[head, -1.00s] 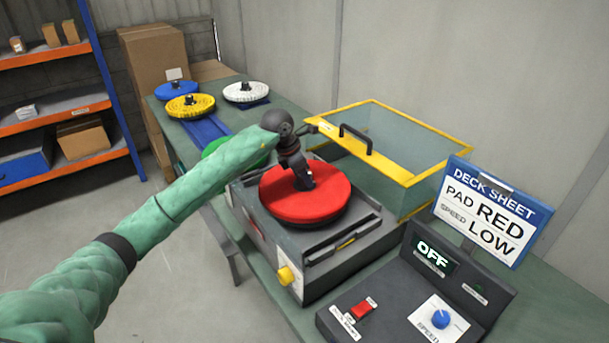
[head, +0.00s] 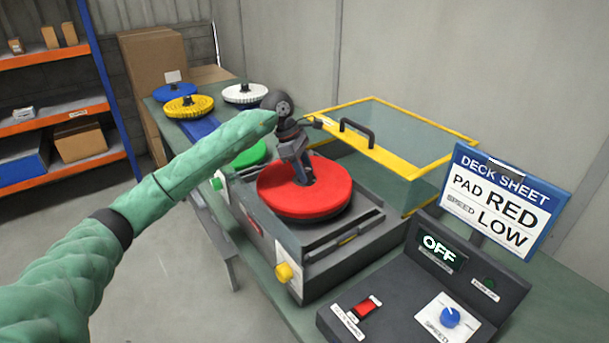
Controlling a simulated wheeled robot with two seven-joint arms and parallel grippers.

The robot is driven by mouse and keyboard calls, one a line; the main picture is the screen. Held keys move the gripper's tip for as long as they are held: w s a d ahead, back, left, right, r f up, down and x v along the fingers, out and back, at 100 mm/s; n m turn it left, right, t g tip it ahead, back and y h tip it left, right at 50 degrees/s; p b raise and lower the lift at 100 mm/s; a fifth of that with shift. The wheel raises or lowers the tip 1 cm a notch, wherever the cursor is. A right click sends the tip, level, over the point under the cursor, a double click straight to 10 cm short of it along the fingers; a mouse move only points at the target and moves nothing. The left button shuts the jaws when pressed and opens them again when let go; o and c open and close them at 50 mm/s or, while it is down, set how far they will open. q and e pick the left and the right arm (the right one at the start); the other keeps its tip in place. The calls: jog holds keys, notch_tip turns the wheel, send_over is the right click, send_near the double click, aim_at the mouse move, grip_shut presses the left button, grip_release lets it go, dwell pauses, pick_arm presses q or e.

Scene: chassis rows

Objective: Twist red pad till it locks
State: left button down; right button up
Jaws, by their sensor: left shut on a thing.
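The red pad (head: 325,198) is a thick round disc lying on top of the dark machine (head: 330,258) in the middle of the head view. My left gripper (head: 305,180) reaches down onto the middle of the pad and is shut on its centre hub, which the fingers mostly hide. I cannot tell from this view whether the pad is locked. My right gripper is not in view.
A yellow-framed clear cover (head: 400,160) stands open behind the machine. Blue (head: 180,90), yellow (head: 189,107), white (head: 245,94) and green (head: 250,155) pads lie farther back. A control box (head: 425,290) reading OFF and a sign (head: 503,200) reading PAD RED, SPEED LOW stand at right.

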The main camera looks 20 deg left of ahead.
pick_arm(q)
jog(key=m+g+b, duration=0.1)
jog(key=m+b, duration=0.3)
jog(key=shift+f+m+g, duration=0.35)
jog(key=shift+m+g, duration=0.05)
jog(key=c, duration=1.2)
grip_release()
jog(key=shift+r, duration=0.2)
jog(key=shift+c, duration=0.2)
jog(key=o, duration=0.4)
jog(key=shift+p+v, duration=0.45)
jog(key=shift+v, duration=3.45)
jog(key=shift+w+d, duration=0.1)
